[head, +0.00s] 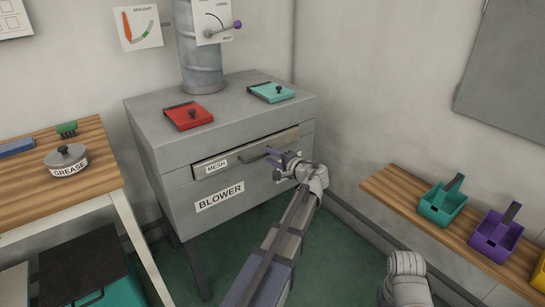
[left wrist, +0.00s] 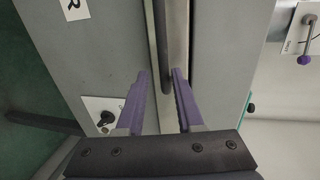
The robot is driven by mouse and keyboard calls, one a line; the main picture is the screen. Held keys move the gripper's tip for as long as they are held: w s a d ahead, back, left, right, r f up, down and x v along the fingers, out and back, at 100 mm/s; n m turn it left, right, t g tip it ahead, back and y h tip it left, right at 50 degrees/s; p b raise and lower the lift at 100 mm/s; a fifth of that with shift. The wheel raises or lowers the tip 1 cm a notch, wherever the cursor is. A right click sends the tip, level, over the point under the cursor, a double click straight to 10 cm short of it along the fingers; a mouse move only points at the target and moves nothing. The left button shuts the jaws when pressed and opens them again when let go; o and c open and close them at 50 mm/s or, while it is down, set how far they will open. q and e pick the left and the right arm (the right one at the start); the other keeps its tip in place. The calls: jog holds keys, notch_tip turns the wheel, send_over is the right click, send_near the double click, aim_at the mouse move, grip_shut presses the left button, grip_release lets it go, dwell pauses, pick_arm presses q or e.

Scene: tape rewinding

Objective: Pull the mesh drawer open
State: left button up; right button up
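The mesh drawer (head: 237,160) is a narrow grey front with a MESH label in the upper face of the grey blower cabinet (head: 165,148). Its dark bar handle (head: 258,156) runs along the front and also shows in the left wrist view (left wrist: 161,45). My left gripper (head: 284,157) is at the right part of the handle. In the left wrist view its purple fingers (left wrist: 160,75) are open, one on each side of the bar, with gaps visible. Whether the fingertips reach past the bar is hard to tell. My right gripper is not in view.
A red hatch (head: 188,116) and a teal hatch (head: 271,92) lie on the cabinet top. A wooden table (head: 90,185) with a grease tin (head: 66,160) stands left. Green floor before the cabinet is clear.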

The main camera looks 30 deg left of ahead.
pick_arm(q)
jog(key=shift+o, duration=0.4)
jog(key=shift+w+r, duration=0.1)
jog(key=shift+w, duration=0.05)
jog(key=p+v, duration=0.1)
jog(key=v, duration=0.7)
jog(key=shift+p, duration=0.3)
jog(key=shift+a, duration=0.1)
